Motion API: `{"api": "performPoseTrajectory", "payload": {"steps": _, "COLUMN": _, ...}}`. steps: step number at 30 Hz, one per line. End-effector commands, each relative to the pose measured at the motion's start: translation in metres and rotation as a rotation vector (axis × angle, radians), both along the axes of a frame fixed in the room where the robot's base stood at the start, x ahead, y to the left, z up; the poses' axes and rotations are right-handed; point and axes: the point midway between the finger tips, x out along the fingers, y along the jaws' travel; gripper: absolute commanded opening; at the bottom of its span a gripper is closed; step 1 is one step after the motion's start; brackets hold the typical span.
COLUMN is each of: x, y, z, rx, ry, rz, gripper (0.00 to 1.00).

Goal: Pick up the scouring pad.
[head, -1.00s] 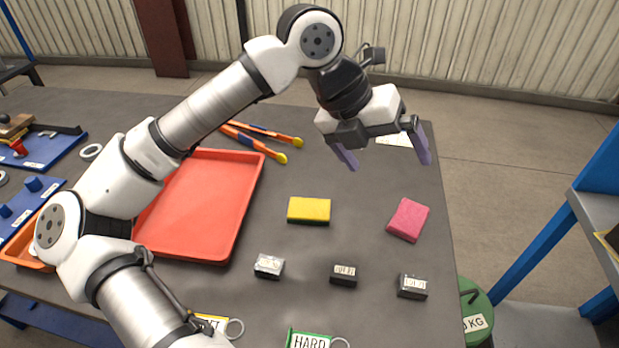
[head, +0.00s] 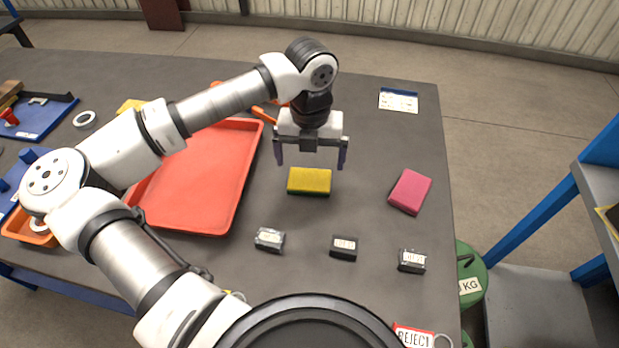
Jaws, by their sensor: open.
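A yellow rectangular pad (head: 309,181) with a dark lower edge lies flat on the grey table, right of the red tray. A pink pad (head: 409,191) lies turned at an angle farther right. Which of the two is the scouring pad I cannot tell for sure. My gripper (head: 311,163) is open and empty, pointing down over the yellow pad's far edge. Its two purple fingers stand apart, a little wider than that pad. The gripper looks to be above the pad, not touching it; the exact height is unclear.
The red tray (head: 204,190) lies to the left, partly behind my arm. Several small labelled dark blocks (head: 344,247) stand in a row nearer me. A red REJECT tag (head: 414,337) lies at the near edge. A white card (head: 398,100) lies at the far right.

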Motion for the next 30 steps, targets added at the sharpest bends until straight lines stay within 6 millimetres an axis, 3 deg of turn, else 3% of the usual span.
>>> {"api": "performPoseTrajectory", "payload": {"steps": 9, "x": -0.001, "y": 0.0, "z": -0.04, "rx": -0.003, "ry": 0.002, "rz": 0.0, "gripper": 1.0}}
{"api": "performPoseTrajectory", "payload": {"steps": 18, "x": -0.001, "y": 0.0, "z": -0.047, "rx": -0.002, "ry": -0.001, "rz": -0.001, "gripper": 1.0}}
{"api": "performPoseTrajectory", "payload": {"steps": 27, "x": -0.001, "y": 0.0, "z": -0.047, "rx": -0.002, "ry": 0.0, "rz": 0.0, "gripper": 0.61}}
{"api": "performPoseTrajectory", "payload": {"steps": 30, "x": -0.001, "y": 0.0, "z": -0.047, "rx": -0.002, "ry": 0.0, "rz": 0.0, "gripper": 0.59}}
